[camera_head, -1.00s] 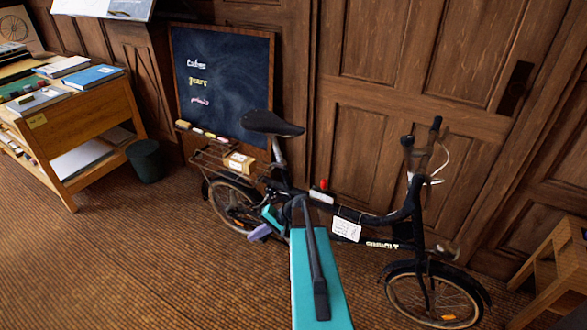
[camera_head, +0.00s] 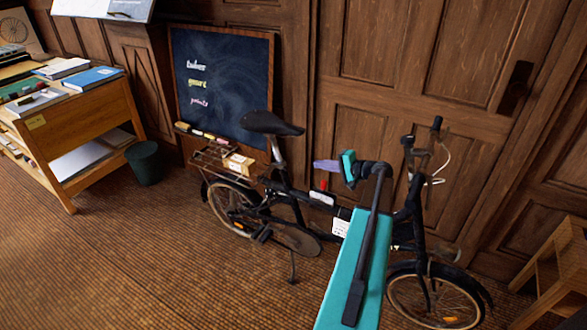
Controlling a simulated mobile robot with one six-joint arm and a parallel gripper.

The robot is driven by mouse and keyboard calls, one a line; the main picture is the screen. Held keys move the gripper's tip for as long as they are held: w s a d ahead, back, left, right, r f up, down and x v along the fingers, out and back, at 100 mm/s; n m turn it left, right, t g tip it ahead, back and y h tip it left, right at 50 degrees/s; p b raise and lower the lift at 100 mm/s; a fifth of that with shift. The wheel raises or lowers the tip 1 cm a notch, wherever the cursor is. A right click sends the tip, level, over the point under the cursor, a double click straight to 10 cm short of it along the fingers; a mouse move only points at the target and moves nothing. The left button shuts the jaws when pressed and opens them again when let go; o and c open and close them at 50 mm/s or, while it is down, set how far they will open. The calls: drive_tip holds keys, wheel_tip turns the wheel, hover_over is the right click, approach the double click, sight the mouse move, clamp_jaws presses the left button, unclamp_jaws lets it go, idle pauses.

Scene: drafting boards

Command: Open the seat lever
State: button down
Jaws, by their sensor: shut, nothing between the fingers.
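A black folding bicycle stands upright against the wooden door. Its black saddle (camera_head: 270,123) sits on a seat post (camera_head: 276,150) that runs down to the dark frame. The seat lever is too small and dark to make out for certain near the foot of the post. A small red part (camera_head: 323,185) shows on the frame tube. My gripper (camera_head: 316,165), with pale purple fingers, is shut and empty. It appears above the frame tube, to the right of the seat post and apart from it, pointing left. My teal arm hides part of the frame and the tag.
A rear rack (camera_head: 208,158) carries a small cardboard box (camera_head: 238,162). A chalkboard (camera_head: 222,85) stands behind. A wooden cart (camera_head: 95,120) and dark bin (camera_head: 146,162) are at left, a wooden stool (camera_head: 560,265) at right. The floor at front left is clear.

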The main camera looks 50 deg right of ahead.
drive_tip(key=shift+w+f, duration=0.1)
drive_tip(key=shift+w, duration=0.05)
drive_tip(key=p, duration=0.2)
approach(279, 167)
drive_tip(key=shift+w+d+f, duration=0.15)
drive_tip(key=shift+w+f, duration=0.05)
drive_tip(key=shift+w, duration=0.35)
drive_tip(key=shift+w+d+f, duration=0.2)
drive_tip(key=shift+w, duration=0.35)
drive_tip(key=shift+w+d+f, duration=0.15)
drive_tip(key=shift+w+f, duration=0.05)
drive_tip(key=shift+w, duration=0.35)
drive_tip(key=shift+s, duration=0.2)
drive_tip(key=shift+h+b, duration=0.3)
drive_tip(key=shift+b, duration=0.05)
